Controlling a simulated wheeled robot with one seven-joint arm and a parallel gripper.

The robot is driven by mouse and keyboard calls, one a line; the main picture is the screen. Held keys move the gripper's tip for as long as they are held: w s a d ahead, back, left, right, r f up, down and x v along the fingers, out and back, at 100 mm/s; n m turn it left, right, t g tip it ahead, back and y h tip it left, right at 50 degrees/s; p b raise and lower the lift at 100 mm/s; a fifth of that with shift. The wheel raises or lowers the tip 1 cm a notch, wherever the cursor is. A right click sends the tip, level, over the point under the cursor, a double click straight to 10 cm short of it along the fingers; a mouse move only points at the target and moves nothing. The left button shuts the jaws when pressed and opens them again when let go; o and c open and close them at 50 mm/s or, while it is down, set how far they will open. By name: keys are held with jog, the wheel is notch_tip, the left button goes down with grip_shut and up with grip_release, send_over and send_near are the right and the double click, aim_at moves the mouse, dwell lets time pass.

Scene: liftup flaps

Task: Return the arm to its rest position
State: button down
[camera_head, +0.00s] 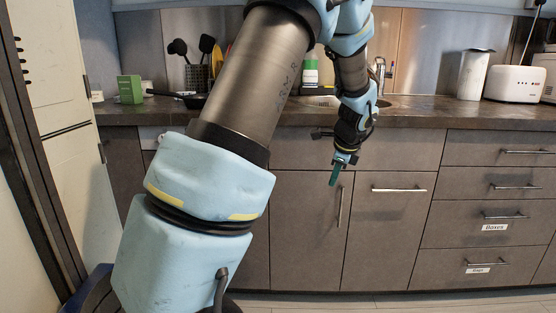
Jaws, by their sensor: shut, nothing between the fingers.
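My arm rises from the lower left of the head view, bends over at the top and hangs down in front of the kitchen counter (420,112). My gripper (334,178) is at the end of it, pointing down, in front of the grey lower cabinets (305,235). Its fingers are together and hold nothing. It hangs below the counter edge, near a cabinet door's upright handle (340,208). I cannot tell the exact gap between gripper and door.
Drawers (495,185) with bar handles are at the right. A tall pale cabinet (65,120) stands at the left.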

jog(key=s+a+f+n+g+h, duration=0.1)
jog(key=s+a+f+n+g, duration=0.15)
jog(key=s+a+n, duration=1.95)
notch_tip(320, 180, up, 25)
jog(key=w+a+p, duration=0.1)
jog(key=p, duration=2.4)
jog(key=shift+w+a+m+g, duration=0.15)
jog(key=shift+m+g, duration=0.15)
jog(key=shift+g, duration=0.15)
